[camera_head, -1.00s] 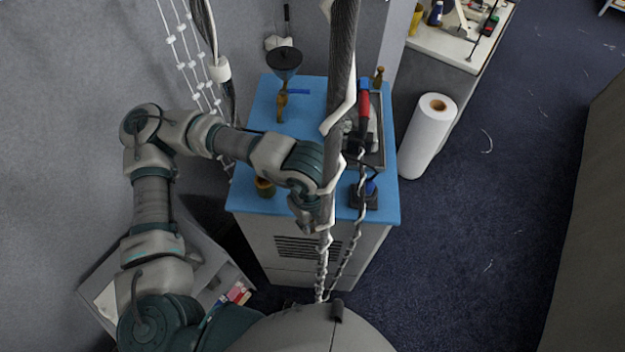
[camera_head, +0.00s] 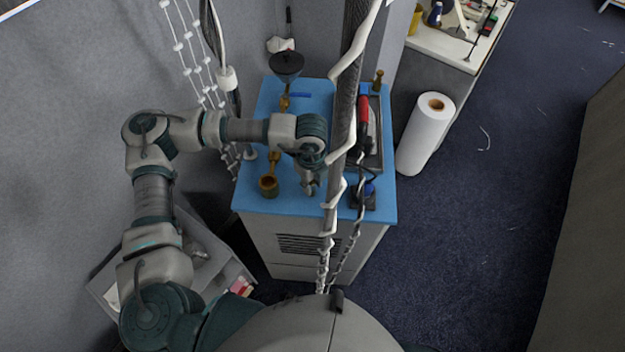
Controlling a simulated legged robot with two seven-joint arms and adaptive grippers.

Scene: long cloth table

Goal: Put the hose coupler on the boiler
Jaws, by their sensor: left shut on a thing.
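A cabinet with a blue top (camera_head: 318,205) and a grille in its front stands ahead of me; I take it to be the boiler. My left gripper (camera_head: 309,189) points down over the middle front of the blue top. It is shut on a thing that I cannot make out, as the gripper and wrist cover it. A brass cup-like piece with a stem (camera_head: 268,186) stands on the blue top left of the gripper, apart from it. I cannot tell which piece is the hose coupler. My right gripper is out of view.
A cord-wrapped pole (camera_head: 344,120) rises just right of my left gripper. An iron with a red handle (camera_head: 363,109) is on a tray behind it. A dark funnel (camera_head: 287,64) stands at the back left. A white roll (camera_head: 426,133) stands right of the cabinet.

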